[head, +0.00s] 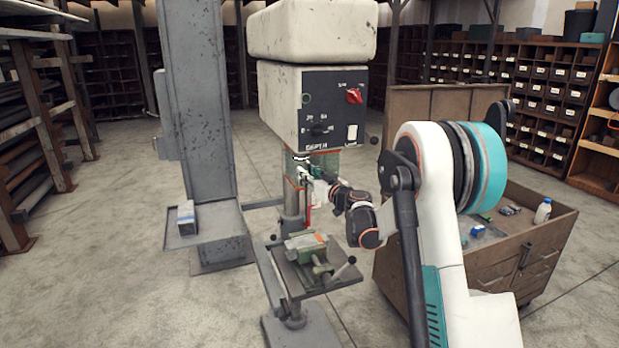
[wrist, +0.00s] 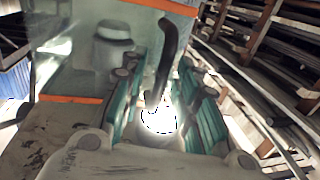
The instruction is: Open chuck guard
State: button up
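The chuck guard (head: 297,172) hangs under the drill press head in the head view, with clear panels and orange-red edges. In the wrist view, the clear guard panel (wrist: 75,65) with orange edges fills the upper left, and a grey chuck-like part shows through it. A dark curved rod (wrist: 168,50) comes down between my fingers. My gripper (head: 318,176) is at the guard's right side in the head view. In the wrist view, its teal fingers (wrist: 164,80) are apart, with gaps beside the rod. Whether a finger touches the rod is unclear.
The drill press head (head: 320,105) with its control panel is above my gripper. The press table with a green vise (head: 308,245) is below. A grey column (head: 200,110) stands left and a wooden cabinet (head: 530,245) right. Open floor lies at the left.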

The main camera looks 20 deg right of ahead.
grip_shut()
